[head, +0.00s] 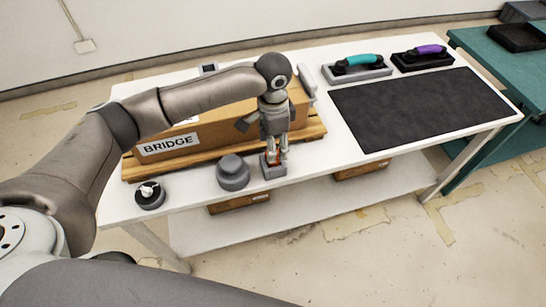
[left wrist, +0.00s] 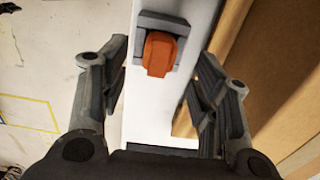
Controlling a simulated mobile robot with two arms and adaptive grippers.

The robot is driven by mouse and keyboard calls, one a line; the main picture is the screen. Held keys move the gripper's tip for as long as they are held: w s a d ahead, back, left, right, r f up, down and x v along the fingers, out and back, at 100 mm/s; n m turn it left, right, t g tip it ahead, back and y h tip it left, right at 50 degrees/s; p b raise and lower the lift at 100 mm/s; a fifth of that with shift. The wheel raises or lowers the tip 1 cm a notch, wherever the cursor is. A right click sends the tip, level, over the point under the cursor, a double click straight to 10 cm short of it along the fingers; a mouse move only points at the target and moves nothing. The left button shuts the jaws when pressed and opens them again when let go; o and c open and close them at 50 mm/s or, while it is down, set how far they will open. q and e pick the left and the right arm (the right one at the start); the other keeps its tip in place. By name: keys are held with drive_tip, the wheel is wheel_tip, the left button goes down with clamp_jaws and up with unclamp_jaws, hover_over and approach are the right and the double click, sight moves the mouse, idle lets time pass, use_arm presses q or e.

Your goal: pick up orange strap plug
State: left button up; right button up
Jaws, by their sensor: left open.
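The orange strap plug (left wrist: 160,53) sits in a small grey holder (left wrist: 172,22) near the front edge of the white table. In the head view only a sliver of the plug (head: 273,158) shows between my fingers, and the holder (head: 273,172) is below them. My left gripper (left wrist: 158,95) is open and points down over the plug, with one finger on each side. In the head view the left gripper (head: 274,155) hides most of the plug. I cannot tell whether either finger touches the plug. My right gripper is not in view.
A cardboard box labelled BRIDGE (head: 190,138) on a wooden board stands close behind the gripper. A grey round knob (head: 233,173) and a dark round piece with a white top (head: 150,194) are to the left. A black mat (head: 410,108) lies right, with teal (head: 358,63) and purple (head: 428,51) handled items behind.

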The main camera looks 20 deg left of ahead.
use_arm(q)
wheel_tip(320, 180, down, 4)
drive_tip(key=shift+s+r+p, duration=0.1)
drive_tip(key=shift+p, duration=0.4)
drive_tip(key=shift+f, duration=0.6)
drive_tip(key=c, duration=1.1)
drive_tip(key=shift+r, duration=0.1)
